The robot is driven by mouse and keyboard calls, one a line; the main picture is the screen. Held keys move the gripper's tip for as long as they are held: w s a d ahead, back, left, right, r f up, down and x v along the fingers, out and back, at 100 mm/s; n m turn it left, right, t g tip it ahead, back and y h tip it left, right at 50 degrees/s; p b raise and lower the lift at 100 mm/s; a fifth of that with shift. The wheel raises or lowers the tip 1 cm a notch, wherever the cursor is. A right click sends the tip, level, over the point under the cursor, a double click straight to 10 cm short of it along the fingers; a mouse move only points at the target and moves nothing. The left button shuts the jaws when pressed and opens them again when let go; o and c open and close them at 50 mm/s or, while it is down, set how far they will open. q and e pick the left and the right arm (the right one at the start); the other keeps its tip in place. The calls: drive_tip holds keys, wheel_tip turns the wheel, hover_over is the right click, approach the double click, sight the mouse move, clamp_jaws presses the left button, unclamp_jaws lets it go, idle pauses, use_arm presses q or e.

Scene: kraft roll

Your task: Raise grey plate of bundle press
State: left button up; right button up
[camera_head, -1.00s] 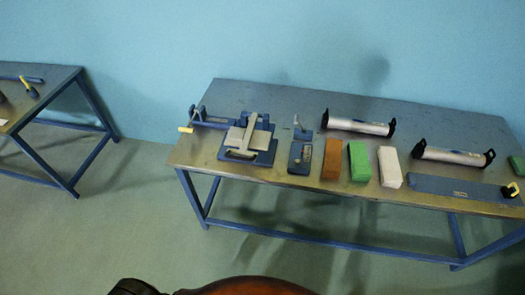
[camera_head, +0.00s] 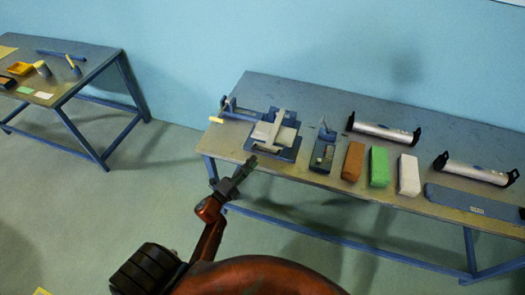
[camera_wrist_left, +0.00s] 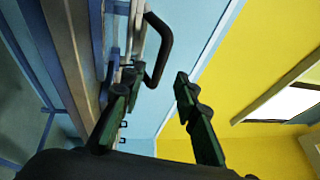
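The bundle press has a blue base (camera_head: 287,153) and stands at the left end of the long table. Its grey plate (camera_head: 284,137) lies low in it, with a pale bar across the top. A handle loop (camera_head: 270,149) shows at its front edge. My left gripper (camera_head: 250,163) is at the table's front edge, just in front of the press and apart from it. In the left wrist view the two fingers (camera_wrist_left: 155,90) are spread with nothing between them. A dark curved handle (camera_wrist_left: 163,50) shows just beyond them. My right gripper is not in view.
Right of the press are a small blue stand (camera_head: 323,152), a brown block (camera_head: 353,161), a green block (camera_head: 379,167) and a white block (camera_head: 408,175). A blue crank with a pale grip (camera_head: 216,120) sticks out left. Another table (camera_head: 100,65) stands far left.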

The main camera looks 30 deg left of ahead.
sight(263, 151)
use_arm(q)
drive_tip(key=x, duration=0.7)
drive_tip(key=shift+w, duration=0.25)
drive_tip(key=shift+c, duration=0.4)
clamp_jaws()
